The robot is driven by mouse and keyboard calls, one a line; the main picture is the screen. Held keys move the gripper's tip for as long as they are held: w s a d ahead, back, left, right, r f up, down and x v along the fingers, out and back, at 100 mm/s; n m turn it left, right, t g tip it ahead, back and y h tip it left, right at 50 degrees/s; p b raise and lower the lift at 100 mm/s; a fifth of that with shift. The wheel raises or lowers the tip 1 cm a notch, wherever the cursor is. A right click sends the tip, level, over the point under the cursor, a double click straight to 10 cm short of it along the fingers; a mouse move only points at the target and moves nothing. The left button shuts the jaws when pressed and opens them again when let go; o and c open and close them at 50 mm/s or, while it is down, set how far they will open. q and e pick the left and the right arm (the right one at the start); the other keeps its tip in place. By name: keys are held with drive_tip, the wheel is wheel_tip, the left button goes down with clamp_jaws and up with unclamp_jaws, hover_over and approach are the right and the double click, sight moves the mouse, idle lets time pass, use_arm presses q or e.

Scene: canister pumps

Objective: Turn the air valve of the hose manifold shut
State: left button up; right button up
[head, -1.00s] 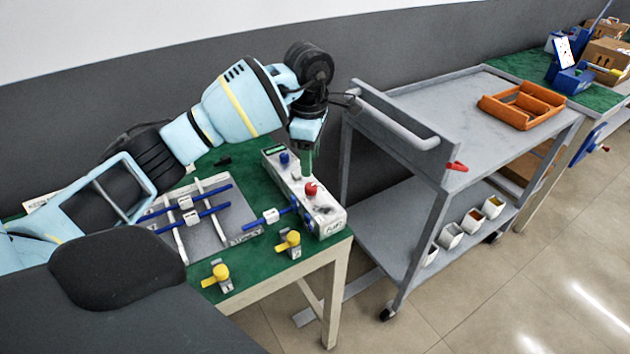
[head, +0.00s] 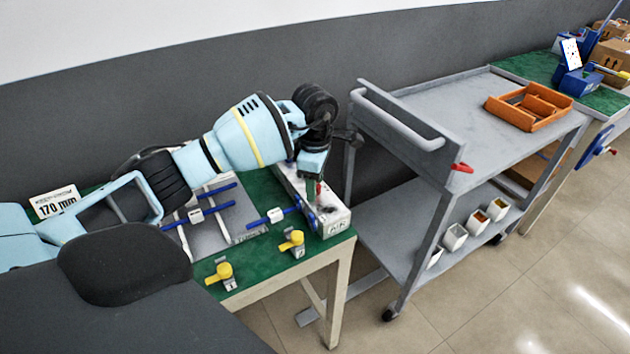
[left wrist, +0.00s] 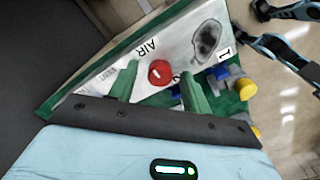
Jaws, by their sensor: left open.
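The hose manifold (head: 335,217) is a long white box on the green bench, with an "AIR" label. It also shows in the left wrist view (left wrist: 182,42). A round red knob (left wrist: 160,72) with a white mark sits on its top beside the "AIR" lettering. My left gripper (left wrist: 160,88) is open, its green fingers on either side of the knob; I cannot tell whether they touch it. In the head view my left gripper (head: 312,187) points down over the manifold's near part and hides most of the knob. My right gripper is not in view.
Yellow-handled valves (head: 221,274) stand at the bench's front edge. A blue-ended fitting (head: 276,215) lies left of the manifold. A grey cart (head: 470,120) with an orange tray (head: 528,106) and several white cups stands to the right. Light-blue arm parts show at the wrist view's upper right.

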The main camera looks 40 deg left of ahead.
use_arm(q)
drive_tip(key=c, duration=1)
